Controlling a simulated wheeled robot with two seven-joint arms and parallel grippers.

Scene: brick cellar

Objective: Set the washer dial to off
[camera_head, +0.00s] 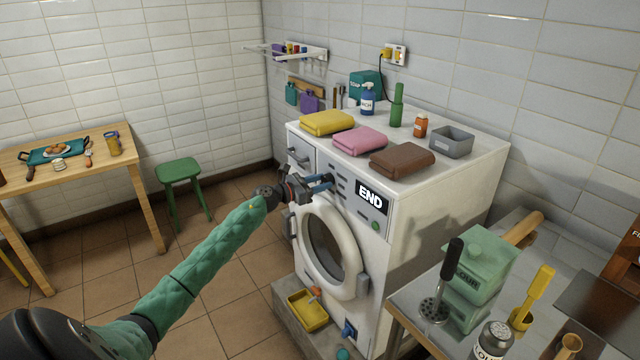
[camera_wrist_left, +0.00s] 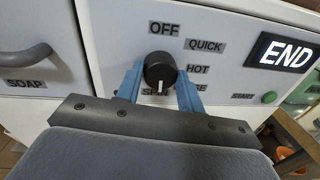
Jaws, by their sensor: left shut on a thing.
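The white washer (camera_head: 425,215) stands against the back wall, with a round door (camera_head: 328,246) in its front. In the left wrist view its black round dial (camera_wrist_left: 160,70) has a white mark pointing straight down, toward the partly covered SPIN label (camera_wrist_left: 155,92). The OFF label (camera_wrist_left: 164,28) is directly above the dial. QUICK, HOT and a partly hidden label run down its right side. My left gripper (camera_head: 323,183) is shut on the dial, one blue finger on each side. In the head view the gripper hides the dial. My right gripper is not in view.
The display (camera_head: 371,196) reads END, with a green START button (camera_wrist_left: 269,97) below it. A soap drawer (camera_wrist_left: 30,70) is left of the dial. Folded towels (camera_head: 360,141) and bottles stand on top. A cluttered counter (camera_head: 410,285) is at right; a green stool (camera_head: 180,169) stands left.

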